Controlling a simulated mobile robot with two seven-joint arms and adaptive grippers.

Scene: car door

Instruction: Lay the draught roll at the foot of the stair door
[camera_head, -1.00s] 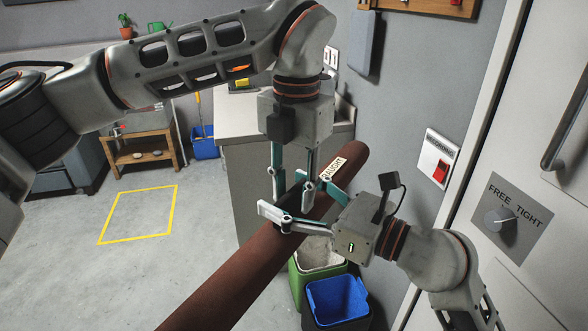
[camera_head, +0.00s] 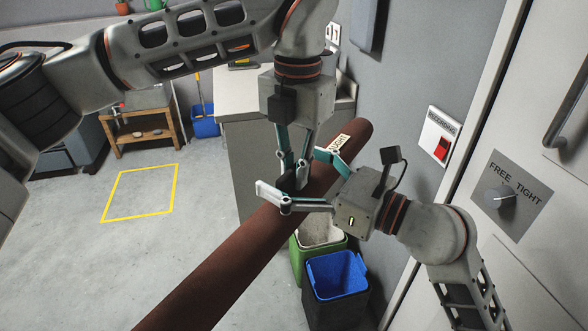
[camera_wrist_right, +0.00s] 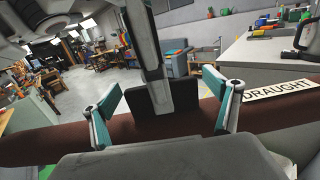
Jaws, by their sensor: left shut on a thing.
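The draught roll (camera_head: 225,258) is a long brown cylinder with a pale DRAUGHT label, held in the air and slanting from lower left to upper right in the head view. It also crosses the right wrist view (camera_wrist_right: 45,145). My left gripper (camera_head: 291,178) comes from above and is shut on the roll near its far end. My right gripper (camera_head: 305,180) is open, its fingers spread along the roll on either side of my left gripper's fingers. In the right wrist view no part of the roll is clamped between them. A pale door (camera_head: 470,255) stands at the right; its foot is out of view.
A FREE/TIGHT dial (camera_head: 500,197) and a handle (camera_head: 567,118) are on the door. A red switch panel (camera_head: 438,140) is on the wall. A green bin (camera_head: 300,262) and a blue-lined bin (camera_head: 337,275) stand below the roll. Open floor with a yellow outline (camera_head: 140,192) lies left.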

